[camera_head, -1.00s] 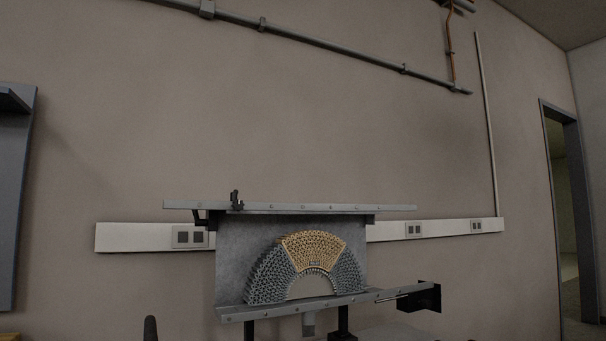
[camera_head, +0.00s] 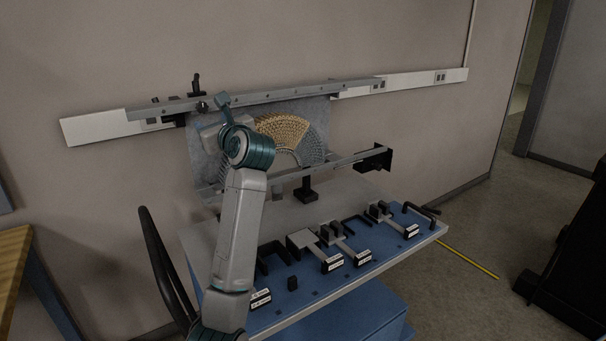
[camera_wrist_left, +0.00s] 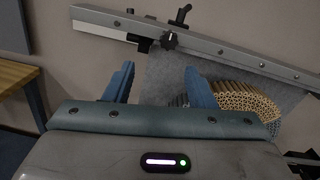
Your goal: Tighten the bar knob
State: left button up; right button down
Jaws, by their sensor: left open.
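The bar knob (camera_wrist_left: 169,40) is a small black lobed knob on a black clamp at the upper metal bar (camera_wrist_left: 225,50). The knob also shows in the head view (camera_head: 203,106), near the bar's left part. My left gripper (camera_wrist_left: 159,68) is open, with two blue fingers apart and nothing between them. In the left wrist view the knob lies beyond the fingertips, toward the right finger, with a visible gap. In the head view my left arm reaches up toward the knob, and its wrist hides part of the gripper. My right gripper is not in view.
A grey plate with a gold and grey lattice arch (camera_head: 285,130) stands beneath the upper bar; my arm covers its left part. A lower bar (camera_head: 320,167) runs in front. The table (camera_head: 205,240) holds several black tools and labelled blocks. A black handle stands upright on the clamp.

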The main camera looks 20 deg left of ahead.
aim_at(203, 108)
pick_arm(q)
jog(key=shift+h, duration=0.3)
jog(key=p+x, duration=0.1)
jog(key=x, duration=0.2)
jog(key=p+x, duration=0.1)
jog(key=x, duration=0.2)
jog(key=w+r+p+x, duration=0.1)
jog(key=x, duration=0.3)
jog(key=shift+d+r+p, duration=0.1)
jog(key=shift+d+p, duration=0.15)
jog(key=shift+p, duration=0.05)
jog(key=shift+w+a, duration=0.35)
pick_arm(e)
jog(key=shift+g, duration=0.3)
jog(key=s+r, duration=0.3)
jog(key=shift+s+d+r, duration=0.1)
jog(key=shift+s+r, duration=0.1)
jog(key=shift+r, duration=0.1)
pick_arm(q)
jog(key=c, duration=1)
